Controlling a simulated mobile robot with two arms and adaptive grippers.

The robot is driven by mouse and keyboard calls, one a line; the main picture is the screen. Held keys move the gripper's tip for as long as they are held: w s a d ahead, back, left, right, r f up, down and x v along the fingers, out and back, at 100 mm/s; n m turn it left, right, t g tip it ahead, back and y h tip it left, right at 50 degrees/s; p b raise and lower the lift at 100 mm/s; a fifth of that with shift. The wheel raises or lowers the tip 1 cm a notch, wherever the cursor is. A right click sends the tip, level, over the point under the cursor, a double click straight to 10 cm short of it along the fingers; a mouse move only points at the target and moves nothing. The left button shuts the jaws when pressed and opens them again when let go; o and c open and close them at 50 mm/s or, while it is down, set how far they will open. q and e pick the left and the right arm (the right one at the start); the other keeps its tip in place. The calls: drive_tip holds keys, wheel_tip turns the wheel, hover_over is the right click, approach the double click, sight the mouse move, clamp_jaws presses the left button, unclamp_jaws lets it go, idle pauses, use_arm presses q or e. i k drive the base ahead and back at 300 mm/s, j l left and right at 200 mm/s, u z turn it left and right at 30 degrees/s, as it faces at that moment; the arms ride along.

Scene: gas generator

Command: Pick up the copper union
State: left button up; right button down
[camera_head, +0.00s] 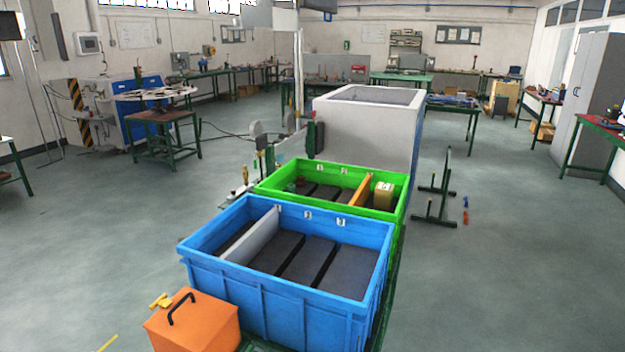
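I cannot clearly make out a copper union. A small brass-coloured piece (245,175) stands to the left of the green crate (330,203), too small to identify. Inside the green crate, a tan block (384,194) sits at the right, and small dark reddish pieces (299,183) sit at the left, too small to name. Neither of my grippers is in view.
A blue crate (255,284) with dark panels stands in front of the green crate. An orange box (195,322) with a black handle is at the front left. A large grey-white bin (365,135) stands behind. Floor is open on both sides; a dark stand (443,190) is at the right.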

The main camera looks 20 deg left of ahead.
sight(301, 182)
drive_tip(key=i+l+z, duration=0.4)
drive_tip(key=i+l, duration=0.2)
drive_tip(key=l, duration=0.15)
drive_tip(key=i+l+z, duration=0.45)
drive_tip(key=i+u, duration=0.2)
drive_tip(key=i, duration=0.4)
drive_tip(key=i+l+u, duration=0.15)
drive_tip(key=i, duration=0.4)
drive_tip(key=i+l+u, duration=0.2)
drive_tip(key=i, duration=0.35)
drive_tip(key=i+u, duration=0.1)
drive_tip(key=i, duration=0.6)
drive_tip(key=i+u, duration=0.15)
drive_tip(key=i, duration=0.6)
drive_tip(key=i+l+u, duration=0.1)
drive_tip(key=i, duration=0.6)
drive_tip(key=i+j+u, duration=0.15)
drive_tip(key=i+u, duration=0.15)
drive_tip(key=u, duration=0.15)
drive_tip(key=i+u, duration=0.3)
drive_tip(key=u, duration=0.15)
drive_tip(key=i+u, duration=0.45)
drive_tip(key=i+l+u, duration=0.15)
drive_tip(key=u, duration=0.3)
drive_tip(key=i+l+u, duration=0.3)
drive_tip(key=u, duration=0.15)
